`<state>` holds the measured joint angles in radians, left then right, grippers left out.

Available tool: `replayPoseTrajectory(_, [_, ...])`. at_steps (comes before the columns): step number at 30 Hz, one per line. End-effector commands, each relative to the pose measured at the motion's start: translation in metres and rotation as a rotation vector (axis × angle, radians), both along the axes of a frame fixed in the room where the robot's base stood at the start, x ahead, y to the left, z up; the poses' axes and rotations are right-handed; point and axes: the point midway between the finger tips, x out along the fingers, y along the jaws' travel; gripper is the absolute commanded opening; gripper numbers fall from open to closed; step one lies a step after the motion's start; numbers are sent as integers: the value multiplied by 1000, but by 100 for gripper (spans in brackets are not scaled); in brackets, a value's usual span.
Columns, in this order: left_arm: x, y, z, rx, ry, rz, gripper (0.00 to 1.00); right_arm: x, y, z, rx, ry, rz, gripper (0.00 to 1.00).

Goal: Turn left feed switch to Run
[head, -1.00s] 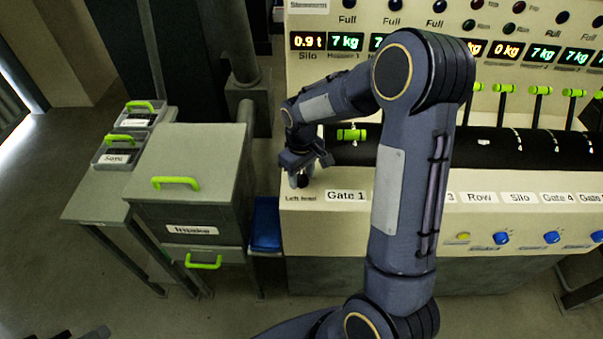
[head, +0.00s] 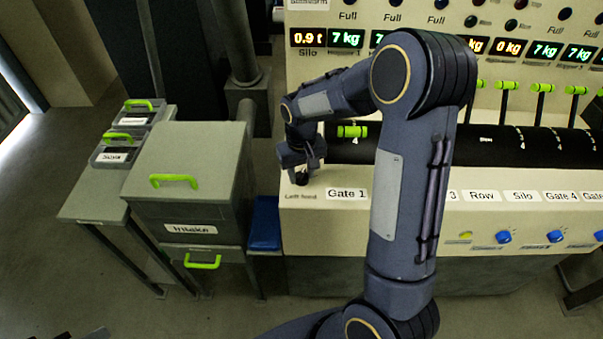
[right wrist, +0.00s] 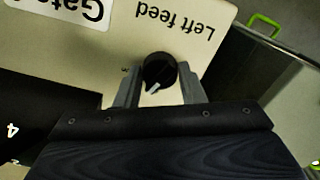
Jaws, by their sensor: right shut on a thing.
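The left feed switch (right wrist: 159,71) is a round black knob with a white pointer mark, on the cream panel above the "Left feed" label, which appears upside down in the right wrist view. My right gripper (right wrist: 158,88) has its two fingers on either side of the knob and is shut on it. In the head view my right gripper (head: 301,177) is at the panel's left end, mostly covering the knob. The white mark points toward the lower left in the wrist view. The Run lettering is not readable. My left gripper is not in view.
The "Gate 1" label (head: 346,194) is just right of the switch. A grey cabinet (head: 190,150) with green handles stands left of the panel, with a blue box (head: 265,224) between them. Black levers with green grips (head: 507,86) stand at the right.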

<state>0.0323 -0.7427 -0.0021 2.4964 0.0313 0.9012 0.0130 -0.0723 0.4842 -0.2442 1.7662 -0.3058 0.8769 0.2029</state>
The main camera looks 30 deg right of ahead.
Motion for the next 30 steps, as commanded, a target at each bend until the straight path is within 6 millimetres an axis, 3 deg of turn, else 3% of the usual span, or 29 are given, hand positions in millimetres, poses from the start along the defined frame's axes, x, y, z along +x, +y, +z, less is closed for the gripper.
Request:
replayPoseTrajectory(15, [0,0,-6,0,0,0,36,1,0,1,0,-4,-458,13])
replayPoseTrajectory(30, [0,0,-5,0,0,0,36,1,-1,1,1,-5,-665,13])
